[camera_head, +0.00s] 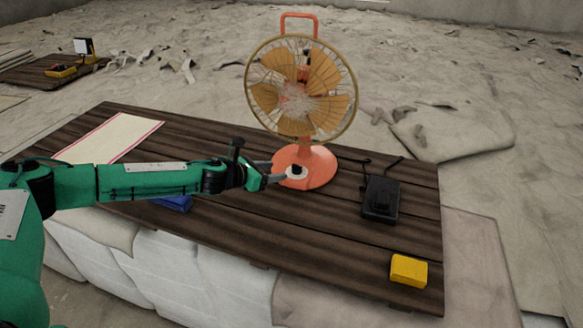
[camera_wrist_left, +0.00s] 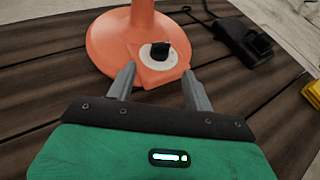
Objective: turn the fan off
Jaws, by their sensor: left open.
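An orange fan (camera_head: 302,92) with a round wire cage stands upright on the dark wooden table (camera_head: 225,235). Its round orange base (camera_wrist_left: 112,45) carries a white dial plate with a black knob (camera_wrist_left: 160,50), which also shows in the head view (camera_head: 296,170). My left gripper (camera_head: 279,178) reaches in from the left to the front of the base. In the left wrist view its two grey fingers (camera_wrist_left: 158,85) are apart and empty, with the knob just beyond and between them. I cannot tell whether the fingers touch the base. My right gripper is not in view.
A black device (camera_head: 381,199) with a cable lies right of the fan, and a yellow block (camera_head: 409,270) sits at the table's front right. A cream cloth with red edges (camera_head: 110,138) lies at the left. A blue item (camera_head: 175,203) is partly hidden under my left arm.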

